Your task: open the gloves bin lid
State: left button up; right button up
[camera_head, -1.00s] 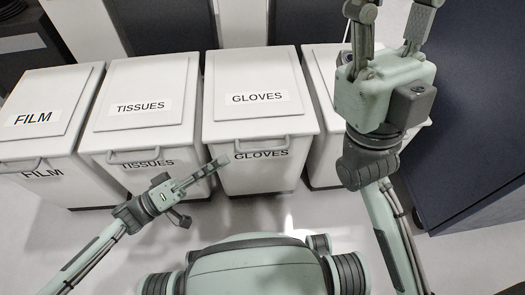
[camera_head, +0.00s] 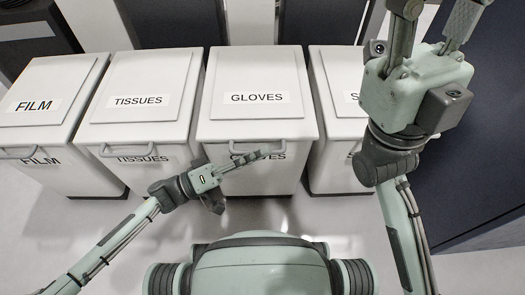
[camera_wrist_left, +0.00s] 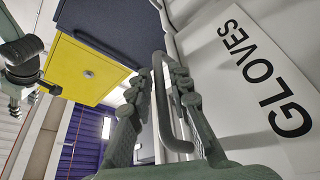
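The gloves bin (camera_head: 254,112) is a white bin with its lid (camera_head: 255,78) closed, marked GLOVES. Its handle (camera_head: 265,143) sticks out from the front edge below the lid. My left gripper (camera_head: 262,156) is at this handle in the head view. In the left wrist view the two fingers of my left gripper (camera_wrist_left: 162,80) are apart, with the grey handle (camera_wrist_left: 162,115) between them; I cannot tell whether they touch it. The GLOVES label (camera_wrist_left: 258,72) shows at the right. My right gripper (camera_head: 436,12) is raised at the upper right, fingers apart and empty, tips cut off.
The tissues bin (camera_head: 139,115) and the film bin (camera_head: 40,110) stand in a row to the left, lids closed. Another white bin (camera_head: 335,110) stands to the right, partly behind my right arm. A dark cabinet (camera_head: 485,150) is at the far right. Grey floor lies in front.

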pick_arm(q)
jog(key=shift+w+d+r, duration=0.15)
jog(key=shift+w+d, duration=0.05)
jog(key=shift+d, duration=0.35)
grip_shut()
